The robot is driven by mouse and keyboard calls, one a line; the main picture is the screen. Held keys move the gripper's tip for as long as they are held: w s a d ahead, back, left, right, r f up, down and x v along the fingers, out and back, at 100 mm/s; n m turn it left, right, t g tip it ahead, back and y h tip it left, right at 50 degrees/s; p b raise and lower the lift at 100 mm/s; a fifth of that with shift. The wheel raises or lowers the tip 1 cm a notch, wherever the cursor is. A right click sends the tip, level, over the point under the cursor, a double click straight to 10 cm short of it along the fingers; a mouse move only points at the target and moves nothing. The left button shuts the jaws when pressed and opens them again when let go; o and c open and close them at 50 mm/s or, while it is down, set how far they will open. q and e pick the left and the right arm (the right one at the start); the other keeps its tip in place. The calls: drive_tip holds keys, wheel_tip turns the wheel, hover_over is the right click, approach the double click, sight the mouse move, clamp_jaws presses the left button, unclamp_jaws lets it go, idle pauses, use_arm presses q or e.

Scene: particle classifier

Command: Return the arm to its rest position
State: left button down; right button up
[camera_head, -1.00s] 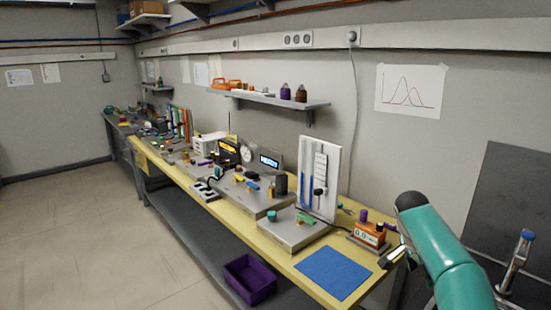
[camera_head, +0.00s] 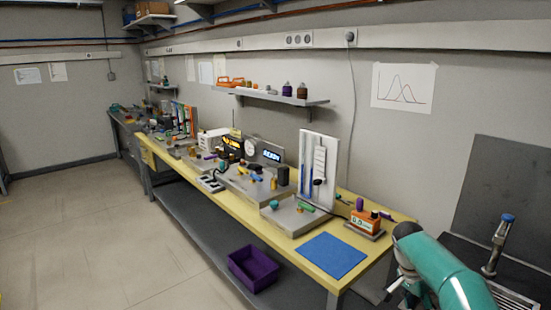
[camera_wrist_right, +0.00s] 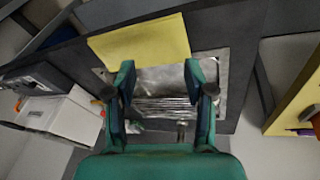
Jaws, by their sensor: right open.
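My right arm, teal with a dark joint, comes in at the lower right of the head view. Its gripper (camera_head: 408,294) is low beside the right end of the yellow bench (camera_head: 378,268), partly cut off by the frame's bottom edge. In the right wrist view the right gripper (camera_wrist_right: 160,92) has its two fingers spread apart with nothing between them. Behind the fingers are a yellow panel (camera_wrist_right: 140,40) and a grey metallic surface (camera_wrist_right: 160,82). My left gripper is not in view.
A blue mat (camera_head: 332,255) and an orange device (camera_head: 364,223) lie near the bench's right end. A purple bin (camera_head: 252,270) stands on the lower shelf. A dark sink with a tap (camera_head: 497,245) is at the right. Floor at the left is clear.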

drive_tip(key=s+a+f+n+g+y, duration=0.1)
drive_tip(key=s+a+f+n, duration=0.2)
drive_tip(key=f, duration=0.4)
drive_tip(key=s+a+f+g+y, duration=0.1)
drive_tip(key=s+a+f, duration=0.3)
drive_tip(key=f, duration=0.3)
drive_tip(key=s+a+f+n+t+y, duration=0.1)
drive_tip(key=s+a+f+n, duration=0.3)
drive_tip(key=s+a, duration=0.4)
drive_tip(key=s+a+f+n+t+y, duration=0.2)
drive_tip(key=s+a+f+n+y, duration=0.2)
drive_tip(key=s+a, duration=0.5)
drive_tip(key=s+f, duration=0.2)
drive_tip(key=s, duration=0.5)
drive_tip(key=shift+f+y, duration=0.3)
drive_tip(key=shift+f, duration=0.1)
